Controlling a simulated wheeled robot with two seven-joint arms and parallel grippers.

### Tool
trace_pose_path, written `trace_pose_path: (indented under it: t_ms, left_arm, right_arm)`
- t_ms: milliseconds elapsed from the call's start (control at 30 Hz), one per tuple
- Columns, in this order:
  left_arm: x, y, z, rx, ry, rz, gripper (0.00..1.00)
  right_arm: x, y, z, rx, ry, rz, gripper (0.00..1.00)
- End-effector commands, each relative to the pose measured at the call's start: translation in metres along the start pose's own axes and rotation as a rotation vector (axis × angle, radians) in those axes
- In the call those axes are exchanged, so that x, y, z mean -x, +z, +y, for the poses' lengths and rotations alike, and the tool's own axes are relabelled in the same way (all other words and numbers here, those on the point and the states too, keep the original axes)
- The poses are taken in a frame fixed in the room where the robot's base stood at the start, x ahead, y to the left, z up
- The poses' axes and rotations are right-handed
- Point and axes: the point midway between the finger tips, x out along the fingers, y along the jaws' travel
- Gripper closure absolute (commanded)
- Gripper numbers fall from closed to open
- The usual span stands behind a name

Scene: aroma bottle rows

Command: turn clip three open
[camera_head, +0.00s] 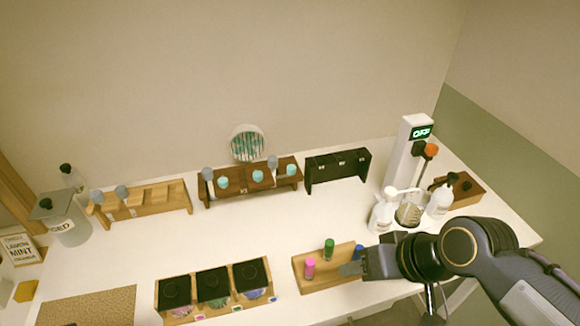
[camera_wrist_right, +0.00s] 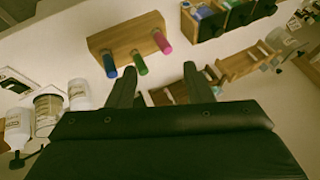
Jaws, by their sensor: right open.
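A light wooden block (camera_head: 322,277) at the front right of the table carries three upright coloured pegs: pink (camera_head: 310,268), green (camera_head: 329,249) and blue (camera_head: 358,252). The blue one is partly hidden by my right gripper (camera_head: 349,269). The block (camera_wrist_right: 127,33) also shows in the right wrist view, with the blue (camera_wrist_right: 110,66), green (camera_wrist_right: 140,66) and pink (camera_wrist_right: 161,42) pegs beyond the fingertips. My right gripper (camera_wrist_right: 157,80) is open and empty, its fingers apart. No clip is clearly marked three, so I cannot tell which it is. My left gripper is not in view.
A black rack (camera_head: 338,170) and two wooden bottle racks (camera_head: 145,209) (camera_head: 230,190) stand along the back. Three black-lidded boxes (camera_head: 213,284) sit front centre. White bottles (camera_head: 381,212) and a white column reading OFF (camera_head: 405,150) stand right. The table's middle is clear.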

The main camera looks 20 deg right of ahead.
Motion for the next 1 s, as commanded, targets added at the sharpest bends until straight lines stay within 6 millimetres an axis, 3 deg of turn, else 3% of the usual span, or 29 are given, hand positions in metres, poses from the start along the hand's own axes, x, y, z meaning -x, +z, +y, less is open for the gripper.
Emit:
trace_pose_path:
  t_ms: [133,267,467,600,800,1000]
  left_arm:
    - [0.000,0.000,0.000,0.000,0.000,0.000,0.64]
    - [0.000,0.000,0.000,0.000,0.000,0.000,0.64]
    - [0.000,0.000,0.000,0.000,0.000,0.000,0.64]
    - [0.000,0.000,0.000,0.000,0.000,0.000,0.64]
    - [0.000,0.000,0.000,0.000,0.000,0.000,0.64]
    - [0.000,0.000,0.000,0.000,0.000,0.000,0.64]
  right_arm:
    - [0.012,-0.065,0.001,0.045,0.006,-0.077,0.54]
    - [0.009,-0.133,0.003,0.092,0.032,-0.159,0.54]
    - [-0.025,-0.227,0.001,0.172,0.101,-0.283,0.54]
    - [-0.067,-0.278,-0.009,0.239,0.168,-0.367,0.54]
    - [-0.126,-0.319,-0.030,0.330,0.260,-0.457,0.54]
    - [-0.155,-0.329,-0.043,0.377,0.305,-0.495,0.54]
